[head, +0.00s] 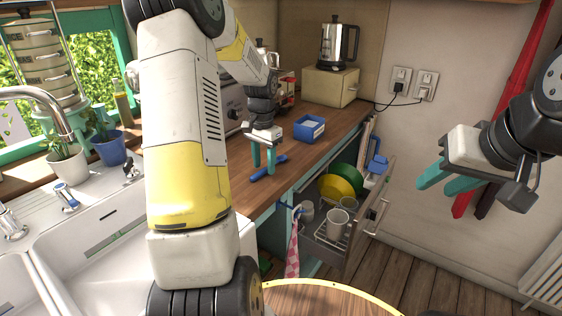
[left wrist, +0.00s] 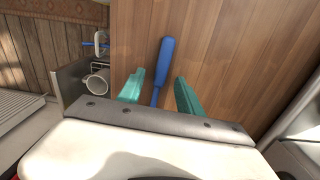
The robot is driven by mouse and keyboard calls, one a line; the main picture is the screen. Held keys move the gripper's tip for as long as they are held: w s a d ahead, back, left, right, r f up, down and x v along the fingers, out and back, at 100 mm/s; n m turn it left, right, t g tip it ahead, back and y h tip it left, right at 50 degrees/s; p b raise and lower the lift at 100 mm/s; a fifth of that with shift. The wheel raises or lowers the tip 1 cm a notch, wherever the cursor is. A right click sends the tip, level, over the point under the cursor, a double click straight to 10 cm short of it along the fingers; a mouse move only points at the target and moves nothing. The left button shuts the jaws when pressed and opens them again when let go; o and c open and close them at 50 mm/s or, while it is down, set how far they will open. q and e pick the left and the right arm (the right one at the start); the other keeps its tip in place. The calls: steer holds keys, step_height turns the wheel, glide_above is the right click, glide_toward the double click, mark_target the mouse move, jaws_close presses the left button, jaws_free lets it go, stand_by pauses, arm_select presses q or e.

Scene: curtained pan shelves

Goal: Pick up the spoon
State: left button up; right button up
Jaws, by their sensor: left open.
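The blue handle of a spoon (head: 268,168) lies on the wooden counter in the head view. It also shows in the left wrist view (left wrist: 165,62), running down between the fingers; its other end is hidden behind my gripper. My left gripper (head: 263,172) is open above the counter, its teal fingers pointing down over the spoon. In the left wrist view the fingers (left wrist: 160,95) stand on either side of the handle, with gaps. My right gripper (head: 445,180) is at the right, away from the counter; its two teal fingers look apart, with nothing seen between them.
A blue box (head: 309,128) stands on the counter behind the spoon. An open drawer (head: 350,225) with cups and plates sticks out below the counter's right edge. A kettle (head: 338,44) stands on a cream box at the back. A sink (head: 95,235) is at the left.

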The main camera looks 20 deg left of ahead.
mark_target(265, 170)
arm_select(q)
steer(key=shift+f, duration=0.45)
steer(key=shift+c, duration=0.4)
jaws_close()
steer(key=shift+r, duration=0.1)
steer(key=shift+r, duration=0.45)
steer(key=r, duration=0.2)
steer(key=shift+s+d+r, duration=0.2)
steer(key=shift+s+r, duration=0.15)
steer(key=s+d+r, duration=0.1)
steer(key=s+d, duration=0.6)
steer(key=s, duration=0.6)
steer(key=shift+d+r, duration=0.15)
steer(key=shift+d, duration=0.2)
